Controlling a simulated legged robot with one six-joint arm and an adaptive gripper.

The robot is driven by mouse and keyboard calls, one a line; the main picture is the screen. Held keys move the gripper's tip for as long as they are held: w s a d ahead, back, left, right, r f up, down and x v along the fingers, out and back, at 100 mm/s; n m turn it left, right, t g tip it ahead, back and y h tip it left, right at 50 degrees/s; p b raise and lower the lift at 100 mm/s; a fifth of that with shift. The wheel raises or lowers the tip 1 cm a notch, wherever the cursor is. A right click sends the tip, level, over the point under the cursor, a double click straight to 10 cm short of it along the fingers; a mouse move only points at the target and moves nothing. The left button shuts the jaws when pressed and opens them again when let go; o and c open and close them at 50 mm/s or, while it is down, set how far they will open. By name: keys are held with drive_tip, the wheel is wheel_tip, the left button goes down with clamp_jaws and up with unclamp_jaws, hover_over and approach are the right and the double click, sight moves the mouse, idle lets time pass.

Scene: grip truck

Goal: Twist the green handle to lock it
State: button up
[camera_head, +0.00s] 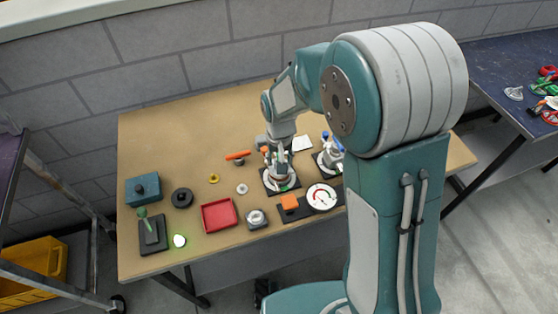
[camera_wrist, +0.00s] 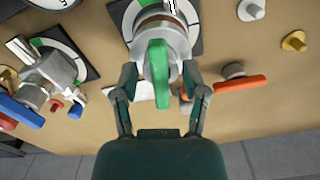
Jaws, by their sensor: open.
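The green handle (camera_wrist: 158,80) is a flat lever on a grey metal valve with a brown-red ring. In the wrist view it points down the picture toward my palm. The valve stands on a dark square plate with a round dial (camera_wrist: 197,27), partly hidden by the valve. My gripper (camera_wrist: 160,72) is open, with one finger on each side of the handle and a visible gap beside the lever. In the head view my gripper (camera_head: 278,160) is low over the valve (camera_head: 283,181), and I cannot make out the green handle there.
An orange handle (camera_wrist: 240,84) lies close right of my fingers in the wrist view. A second valve with a blue handle (camera_wrist: 20,112) stands left. In the head view, a red tray (camera_head: 234,222), a gauge (camera_head: 321,197) and a green-knobbed lever (camera_head: 144,214) occupy the table front.

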drive_tip(key=shift+r, duration=3.75)
drive_tip(key=shift+s+d+r, duration=0.1)
drive_tip(key=shift+s+r, duration=0.05)
drive_tip(key=shift+r, duration=0.05)
drive_tip(key=s+d+r+t, duration=0.2)
drive_tip(key=s+d+r, duration=0.4)
drive_tip(key=s, duration=0.3)
drive_tip(key=s+d+r+t, duration=0.3)
drive_tip(key=s+d+r, duration=0.3)
drive_tip(key=s, duration=0.4)
drive_tip(key=shift+d+r+m+t, duration=0.15)
drive_tip(key=shift+r+m+t, duration=0.15)
drive_tip(key=shift+r, duration=0.45)
